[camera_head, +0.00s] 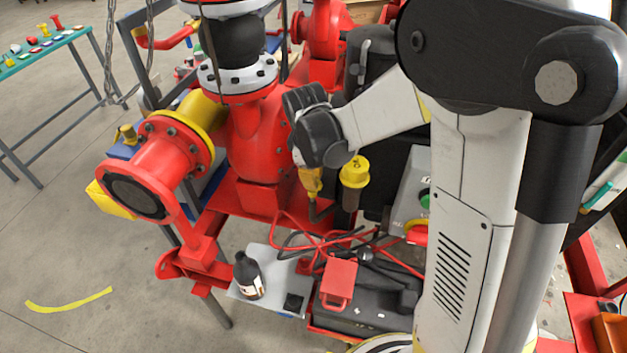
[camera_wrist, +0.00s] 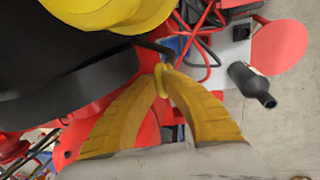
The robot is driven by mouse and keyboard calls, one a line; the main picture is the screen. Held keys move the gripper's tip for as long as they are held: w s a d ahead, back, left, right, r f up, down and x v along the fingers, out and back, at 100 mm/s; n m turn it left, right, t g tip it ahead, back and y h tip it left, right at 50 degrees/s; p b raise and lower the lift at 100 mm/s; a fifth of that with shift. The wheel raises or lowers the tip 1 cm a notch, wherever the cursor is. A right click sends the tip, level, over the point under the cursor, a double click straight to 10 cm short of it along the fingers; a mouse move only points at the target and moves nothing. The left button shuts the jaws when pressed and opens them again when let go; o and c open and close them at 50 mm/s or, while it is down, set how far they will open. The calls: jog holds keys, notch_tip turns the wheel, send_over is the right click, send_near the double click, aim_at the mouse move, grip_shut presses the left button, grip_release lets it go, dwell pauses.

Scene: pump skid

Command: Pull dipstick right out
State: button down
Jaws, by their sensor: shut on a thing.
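My gripper (camera_head: 312,186) is at the pump skid, left of the yellow-capped post, with its yellow fingers pointing down. In the wrist view the two ribbed yellow fingers (camera_wrist: 164,84) come together at their tips. They are shut on the dipstick (camera_wrist: 159,72), of which only a small yellow part shows between the tips. A dark bent tube (camera_head: 318,212) is just below the fingertips. The fingers hide most of the dipstick, and I cannot tell how far it sits in the tube.
A yellow cap (camera_head: 354,170) stands close to the right of my gripper. The red pump body (camera_head: 256,140) is close on the left. Below are red and black cables, a dark bottle (camera_head: 249,276) on a grey plate, and a red box (camera_head: 338,283). Open floor is at left.

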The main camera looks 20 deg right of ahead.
notch_tip(320, 180, up, 6)
jog(key=p, duration=0.3)
jog(key=shift+r, duration=0.1)
jog(key=c, duration=1.5)
grip_release()
jog(key=shift+o, duration=0.2)
notch_tip(320, 180, up, 12)
jog(key=s+a, duration=0.1)
jog(key=shift+s+a+f, duration=0.2)
jog(key=shift+s, duration=0.2)
jog(key=shift+s+f, duration=0.1)
